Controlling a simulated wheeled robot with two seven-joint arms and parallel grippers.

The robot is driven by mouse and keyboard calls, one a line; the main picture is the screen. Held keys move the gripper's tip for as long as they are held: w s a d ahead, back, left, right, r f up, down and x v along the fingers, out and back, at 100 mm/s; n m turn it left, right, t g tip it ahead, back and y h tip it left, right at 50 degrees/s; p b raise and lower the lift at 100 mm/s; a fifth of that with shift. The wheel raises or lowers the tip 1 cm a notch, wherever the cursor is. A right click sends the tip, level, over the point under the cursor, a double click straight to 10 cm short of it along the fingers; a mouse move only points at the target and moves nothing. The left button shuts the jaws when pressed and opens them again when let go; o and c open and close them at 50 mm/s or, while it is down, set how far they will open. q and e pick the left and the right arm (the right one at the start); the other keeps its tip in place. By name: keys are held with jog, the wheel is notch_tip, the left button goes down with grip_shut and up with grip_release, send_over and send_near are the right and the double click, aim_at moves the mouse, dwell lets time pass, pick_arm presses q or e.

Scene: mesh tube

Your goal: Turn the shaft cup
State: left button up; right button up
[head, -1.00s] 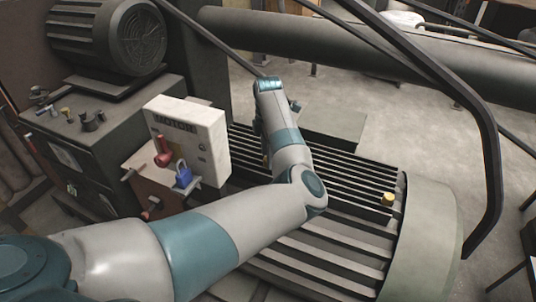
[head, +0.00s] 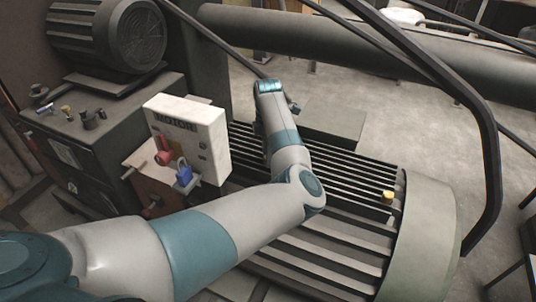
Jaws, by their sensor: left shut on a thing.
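A small yellow cup (head: 388,197) stands upright on the right part of the ribbed grey machine casing (head: 345,262). No gripper is near it. I cannot tell whether it is the shaft cup. My left arm comes in from the left, bends over the casing and reaches to its far side. My left gripper (head: 261,130) hangs at the far left of the casing, mostly hidden behind my forearm. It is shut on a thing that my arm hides. My right gripper is not in view.
A white box labelled MOTOR (head: 190,130), with a red handle (head: 162,149) and a blue padlock (head: 184,175), stands close left of my forearm. A dark bent rail (head: 490,160) crosses on the right. A thick pipe (head: 345,45) runs behind.

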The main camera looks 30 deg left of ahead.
pick_arm(q)
jog(key=shift+r+m+p, duration=0.25)
jog(key=shift+m+p, duration=0.95)
jog(key=shift+p, duration=0.2)
jog(key=m+p, duration=0.3)
jog(key=shift+m, duration=0.3)
jog(key=m+p, duration=0.7)
jog(key=m, duration=0.1)
jog(key=shift+f+m+p, duration=0.1)
jog(key=shift+m+p, duration=0.25)
jog(key=shift+m, duration=0.55)
jog(key=m, duration=0.2)
jog(key=shift+f+m, duration=0.1)
jog(key=shift+m, duration=0.3)
jog(key=m, duration=0.4)
jog(key=shift+m, duration=0.3)
jog(key=m, duration=0.4)
jog(key=shift+w+m, duration=0.1)
jog(key=shift+m, duration=0.3)
